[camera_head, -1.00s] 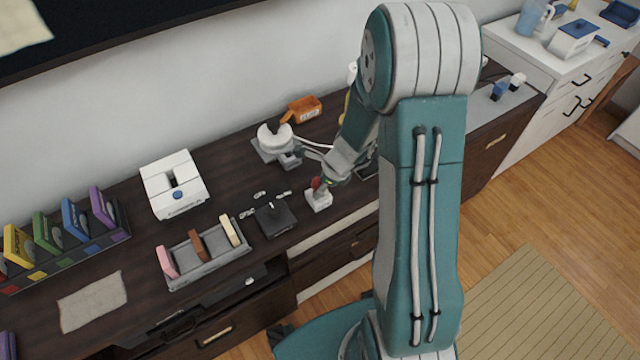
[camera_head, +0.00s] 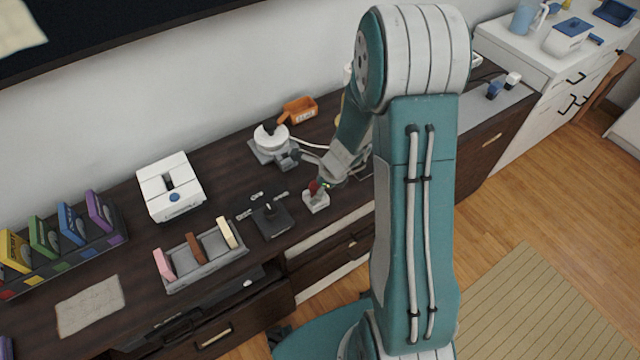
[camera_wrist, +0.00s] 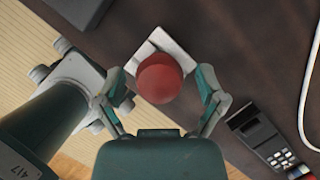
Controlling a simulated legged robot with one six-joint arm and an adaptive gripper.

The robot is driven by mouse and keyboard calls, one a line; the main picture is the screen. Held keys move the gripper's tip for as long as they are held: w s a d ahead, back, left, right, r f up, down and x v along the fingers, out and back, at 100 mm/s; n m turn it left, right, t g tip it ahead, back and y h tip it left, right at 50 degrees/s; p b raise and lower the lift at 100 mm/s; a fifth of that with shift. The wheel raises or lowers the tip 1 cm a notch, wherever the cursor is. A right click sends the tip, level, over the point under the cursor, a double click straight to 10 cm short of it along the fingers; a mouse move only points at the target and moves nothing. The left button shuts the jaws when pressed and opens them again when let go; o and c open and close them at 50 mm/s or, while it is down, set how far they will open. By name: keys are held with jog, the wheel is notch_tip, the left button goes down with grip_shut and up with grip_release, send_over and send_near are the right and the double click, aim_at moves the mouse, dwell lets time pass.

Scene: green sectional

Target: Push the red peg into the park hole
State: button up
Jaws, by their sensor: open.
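The red peg (camera_wrist: 160,78) shows its round red top in the wrist view, above a white square block (camera_wrist: 172,47). In the head view the red peg (camera_head: 313,187) stands over the small white block (camera_head: 316,203) near the cabinet's front edge. My gripper (camera_wrist: 162,95) is open, with one finger on each side of the red top; I cannot tell whether either touches it. In the head view my gripper (camera_head: 324,184) is just right of the peg and partly hidden by my arm. No park hole can be made out.
A dark square block with a knob (camera_head: 272,217) stands left of the white block. A grey tray with coloured pieces (camera_head: 201,262) and a white box (camera_head: 171,187) lie farther left. A white round device (camera_head: 270,138) and an orange container (camera_head: 299,110) stand behind. A dark handheld device (camera_wrist: 262,137) lies right in the wrist view.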

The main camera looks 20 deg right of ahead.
jog(key=v, duration=1.1)
jog(key=shift+d+r, duration=0.15)
jog(key=shift+r, duration=0.15)
jog(key=shift+s, duration=0.15)
jog(key=s+a+r+n+t+h, duration=0.1)
jog(key=s+a+r+n, duration=0.2)
jog(key=s+r+n, duration=0.5)
jog(key=s+a+r+n+t+h, duration=0.2)
jog(key=s+r+n, duration=0.6)
jog(key=n, duration=0.8)
notch_tip(320, 180, up, 3)
jog(key=shift+s+a+f+n+h, duration=0.2)
jog(key=shift+a+n+h, duration=0.15)
jog(key=shift+a, duration=0.8)
jog(key=shift+o, duration=0.2)
